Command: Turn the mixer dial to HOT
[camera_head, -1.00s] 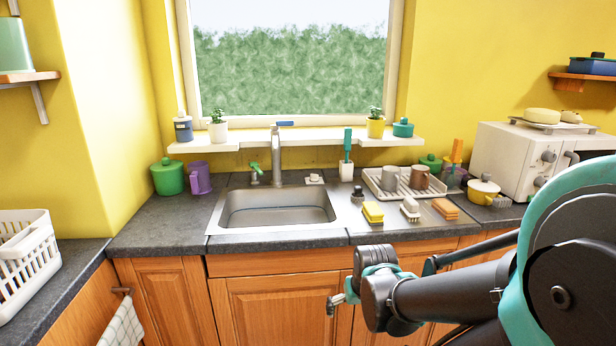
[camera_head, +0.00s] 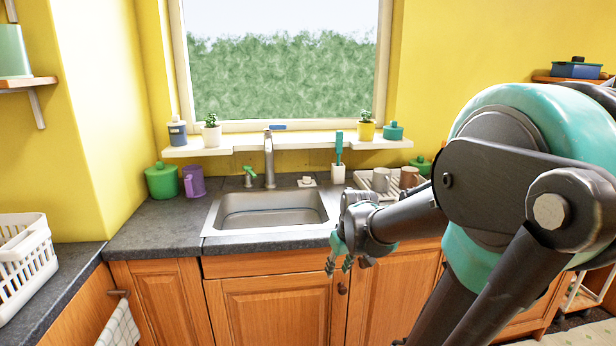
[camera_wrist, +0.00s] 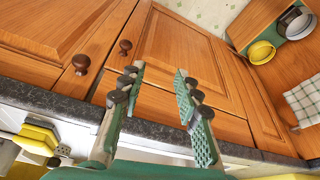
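My gripper (camera_head: 339,264) hangs in front of the cabinet doors, below the counter edge and to the right of the sink, well apart from the dial. In the wrist view my gripper (camera_wrist: 158,97) has its fingers spread with nothing between them.
A green lever spout (camera_head: 249,176) stands left of the tap. A white holder with a green brush (camera_head: 338,173) is just right of the dial. The window shelf (camera_head: 240,143) runs behind the tap.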

